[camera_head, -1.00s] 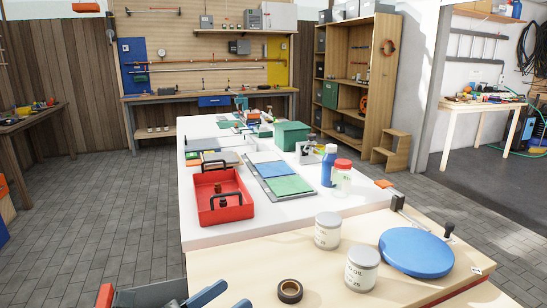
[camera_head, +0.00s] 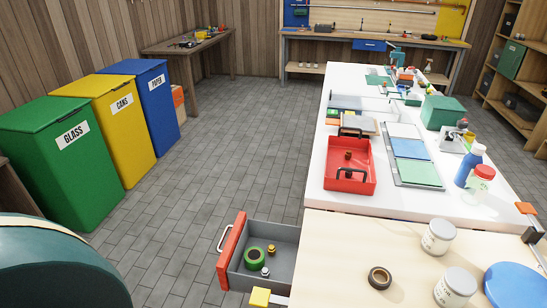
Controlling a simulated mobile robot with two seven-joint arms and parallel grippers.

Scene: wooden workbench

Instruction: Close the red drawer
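The red drawer (camera_head: 231,252) is pulled out from the left side of the near wooden bench (camera_head: 345,255). Its red front faces left and carries a pale curved handle (camera_head: 224,239). The grey inside (camera_head: 283,236) is open to view and holds a green tape roll (camera_head: 254,257), a small brass-coloured piece (camera_head: 271,248) and a small silvery piece (camera_head: 265,271). Neither of my grippers shows in the head view, so their state and distance from the drawer are hidden.
A yellow block-like thing (camera_head: 260,297) shows by the drawer's near corner. Green (camera_head: 65,160), yellow (camera_head: 118,120) and blue (camera_head: 152,95) bins stand at the left. Grey paved floor (camera_head: 190,190) between bins and drawer is clear. A red tray (camera_head: 348,170) sits on the white table.

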